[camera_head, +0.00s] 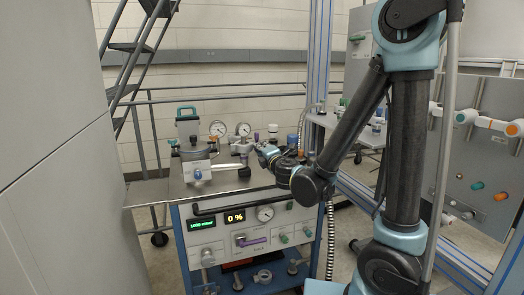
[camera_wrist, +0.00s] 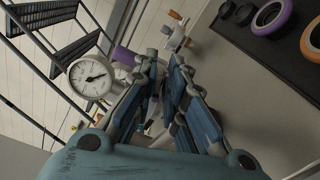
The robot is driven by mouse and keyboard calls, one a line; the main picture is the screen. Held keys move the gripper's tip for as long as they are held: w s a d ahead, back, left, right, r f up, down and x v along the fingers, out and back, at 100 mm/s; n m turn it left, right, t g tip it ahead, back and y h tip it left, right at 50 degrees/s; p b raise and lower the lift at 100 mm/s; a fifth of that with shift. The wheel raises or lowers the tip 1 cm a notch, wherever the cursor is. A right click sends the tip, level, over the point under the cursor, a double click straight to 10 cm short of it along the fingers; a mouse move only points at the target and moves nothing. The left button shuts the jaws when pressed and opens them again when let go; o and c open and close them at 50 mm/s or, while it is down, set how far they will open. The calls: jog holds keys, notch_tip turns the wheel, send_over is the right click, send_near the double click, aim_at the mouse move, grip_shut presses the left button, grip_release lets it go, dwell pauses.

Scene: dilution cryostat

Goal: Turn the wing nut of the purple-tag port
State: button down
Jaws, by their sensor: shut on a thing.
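The purple tag (camera_wrist: 126,56) shows in the wrist view as a short purple cylinder just left of my fingertips, beside pale metal fittings. In the head view a small purple mark (camera_head: 256,137) shows just by my gripper (camera_head: 262,148), above the bench top. In the wrist view my gripper (camera_wrist: 165,68) has its two blue fingers close around a small grey metal part, which I take to be the wing nut of the purple-tag port. The fingers hide most of it, so its turn angle cannot be told.
A round white gauge (camera_wrist: 90,78) stands close left of my fingers. An orange-tipped fitting (camera_wrist: 175,15) lies beyond them. A purple ring (camera_wrist: 270,16) and an orange ring (camera_wrist: 312,40) lie on a dark mat. The bench top (camera_head: 232,182) has bare room at its front.

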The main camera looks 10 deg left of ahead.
jog(key=shift+d+f+m, duration=0.1)
jog(key=shift+m, duration=0.75)
jog(key=shift+d+f+m, duration=0.1)
jog(key=shift+m, duration=0.75)
jog(key=c, duration=1.8)
grip_release()
jog(key=shift+a, duration=0.1)
jog(key=v, duration=1.2)
